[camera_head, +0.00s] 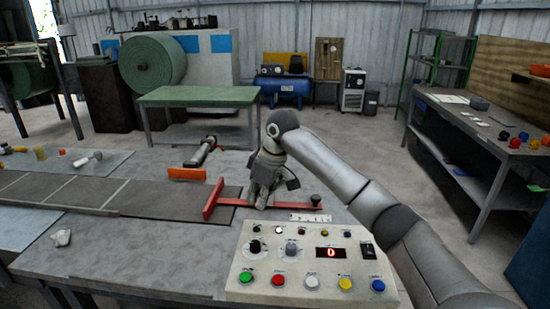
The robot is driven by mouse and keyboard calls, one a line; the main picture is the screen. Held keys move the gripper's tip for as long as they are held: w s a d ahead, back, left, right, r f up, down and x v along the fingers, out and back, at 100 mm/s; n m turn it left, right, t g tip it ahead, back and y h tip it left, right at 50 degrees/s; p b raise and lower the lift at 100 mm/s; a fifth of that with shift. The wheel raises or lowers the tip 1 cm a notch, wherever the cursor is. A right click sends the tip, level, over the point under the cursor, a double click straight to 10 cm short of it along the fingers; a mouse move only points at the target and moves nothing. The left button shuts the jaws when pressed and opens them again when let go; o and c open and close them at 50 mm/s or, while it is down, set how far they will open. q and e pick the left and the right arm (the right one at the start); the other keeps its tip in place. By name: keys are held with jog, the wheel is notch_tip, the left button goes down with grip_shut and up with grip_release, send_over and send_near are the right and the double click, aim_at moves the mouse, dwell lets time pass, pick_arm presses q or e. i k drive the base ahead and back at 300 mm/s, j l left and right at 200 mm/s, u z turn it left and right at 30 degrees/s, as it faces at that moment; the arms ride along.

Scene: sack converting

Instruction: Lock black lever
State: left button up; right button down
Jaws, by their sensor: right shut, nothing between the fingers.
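A red T-shaped bar (213,199) lies on the grey worktop, with its arm running to the right. A black knob (316,200) stands at the right end of that arm. A dark grey and black lever-like piece (203,151) lies slantwise farther back; I cannot tell which of these is the black lever. My right gripper (257,203) points down over the middle of the red arm, shut and empty, left of the black knob. It hides part of the bar, and I cannot tell whether it touches it. My left gripper is not in view.
A control panel (243,292) with coloured buttons and a red display stands in front. An orange block (187,174) lies behind the red bar. A white scale strip (310,217) lies near the knob. A green table (198,96) stands behind, and a side bench (485,145) stands right.

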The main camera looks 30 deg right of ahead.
aim_at(281, 177)
jog(key=i+l, duration=0.8)
jog(key=l, duration=0.1)
